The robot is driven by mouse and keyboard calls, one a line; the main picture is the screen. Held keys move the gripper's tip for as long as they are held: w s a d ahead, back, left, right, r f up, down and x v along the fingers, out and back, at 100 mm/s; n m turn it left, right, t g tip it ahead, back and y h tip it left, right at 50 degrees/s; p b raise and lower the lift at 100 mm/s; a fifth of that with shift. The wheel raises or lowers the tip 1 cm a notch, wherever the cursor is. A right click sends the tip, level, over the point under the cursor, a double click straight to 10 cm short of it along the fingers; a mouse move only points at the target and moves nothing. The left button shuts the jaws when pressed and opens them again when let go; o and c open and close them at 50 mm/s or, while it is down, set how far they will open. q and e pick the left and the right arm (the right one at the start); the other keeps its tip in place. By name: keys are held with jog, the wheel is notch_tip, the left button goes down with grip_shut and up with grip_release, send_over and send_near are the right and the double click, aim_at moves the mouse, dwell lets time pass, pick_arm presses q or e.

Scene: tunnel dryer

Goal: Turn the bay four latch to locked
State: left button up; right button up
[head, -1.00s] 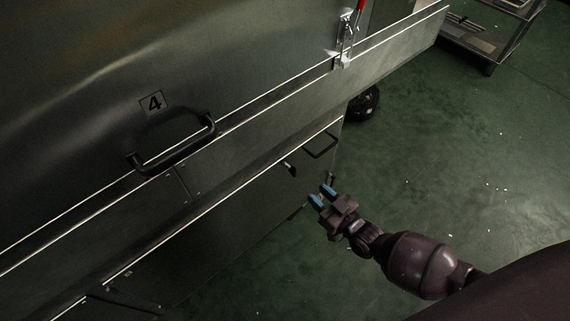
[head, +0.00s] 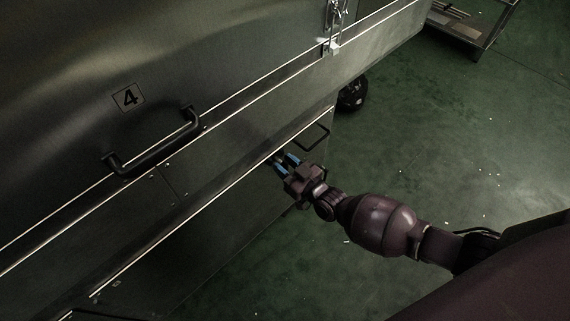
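A large grey metal panel carries the number 4 label (head: 129,97) at left, with a black bar handle (head: 152,148) below it. My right gripper (head: 281,160) is at the lower front panel, its two blue fingers apart. A small dark latch knob (head: 274,158) on that panel is mostly hidden at the fingertips. I cannot tell whether the fingers touch it or which way it is turned. My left gripper is out of view.
A black loop handle (head: 313,137) sits just right of the fingertips. A silver toggle clasp (head: 335,28) is at the panel's upper right. A black caster wheel (head: 352,94) and a metal cart (head: 468,25) stand on the green floor (head: 430,130), which is mostly clear.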

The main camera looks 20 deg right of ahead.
grip_shut()
